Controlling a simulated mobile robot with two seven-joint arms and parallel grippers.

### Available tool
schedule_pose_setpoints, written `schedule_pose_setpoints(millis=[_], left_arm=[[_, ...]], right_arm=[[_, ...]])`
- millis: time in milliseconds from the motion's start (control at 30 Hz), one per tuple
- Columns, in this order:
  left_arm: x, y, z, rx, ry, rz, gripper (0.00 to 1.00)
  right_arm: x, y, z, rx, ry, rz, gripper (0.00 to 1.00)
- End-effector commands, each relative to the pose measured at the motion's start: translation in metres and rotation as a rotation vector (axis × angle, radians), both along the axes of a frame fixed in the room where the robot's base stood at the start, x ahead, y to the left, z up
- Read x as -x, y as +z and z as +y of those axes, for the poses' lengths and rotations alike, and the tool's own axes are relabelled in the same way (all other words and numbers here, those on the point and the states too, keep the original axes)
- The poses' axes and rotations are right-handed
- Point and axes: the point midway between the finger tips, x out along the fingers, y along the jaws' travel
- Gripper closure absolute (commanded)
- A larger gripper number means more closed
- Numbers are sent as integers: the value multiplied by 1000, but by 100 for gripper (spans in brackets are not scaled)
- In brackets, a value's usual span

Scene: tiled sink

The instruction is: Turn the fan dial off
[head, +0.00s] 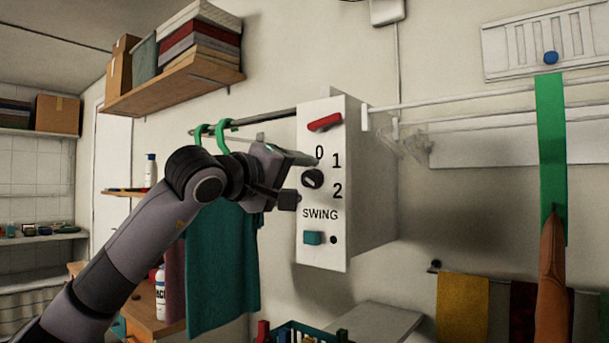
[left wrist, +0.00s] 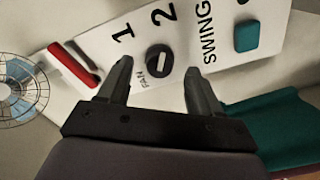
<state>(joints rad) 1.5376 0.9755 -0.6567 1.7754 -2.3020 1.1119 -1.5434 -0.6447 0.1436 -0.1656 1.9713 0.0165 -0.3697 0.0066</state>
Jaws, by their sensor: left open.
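The fan dial (head: 312,179) is a small round black knob on the front of a white control box (head: 322,245), with 0, 1 and 2 printed around it. I cannot tell for sure which number its pale mark faces. My left gripper (head: 305,180) is open at the dial, coming in from the left. In the left wrist view the dial (left wrist: 158,60) shows between the two fingertips of the left gripper (left wrist: 160,72), with a gap on each side. The fingers are not closed on it. The 0 is not visible there. My right gripper is not in view.
The box also carries a red switch (head: 325,122) above and a teal button (head: 312,238) below, marked SWING. A teal cloth (head: 222,265) hangs behind my left arm. A wire fan (left wrist: 20,88) shows in the wrist view. A green strap (head: 551,130) hangs at right.

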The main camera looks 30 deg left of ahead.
Motion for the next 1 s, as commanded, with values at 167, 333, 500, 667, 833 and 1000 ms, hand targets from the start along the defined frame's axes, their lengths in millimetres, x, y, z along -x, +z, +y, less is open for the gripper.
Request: schedule_pose_setpoints(millis=[167, 333, 500, 667, 833, 1000], left_arm=[[-18, 0, -1, 2, 0, 2, 36], [-21, 0, -2, 2, -1, 0, 36], [-21, 0, -2, 2, -1, 0, 45], [-21, 0, -2, 2, -1, 0, 92], [-21, -1, -2, 6, -1, 0, 92], [-21, -1, -2, 42, -2, 4, 92]], right_arm=[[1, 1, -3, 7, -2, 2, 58], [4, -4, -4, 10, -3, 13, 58], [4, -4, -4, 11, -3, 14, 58], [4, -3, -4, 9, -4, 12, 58], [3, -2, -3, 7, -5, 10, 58], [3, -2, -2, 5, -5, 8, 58]])
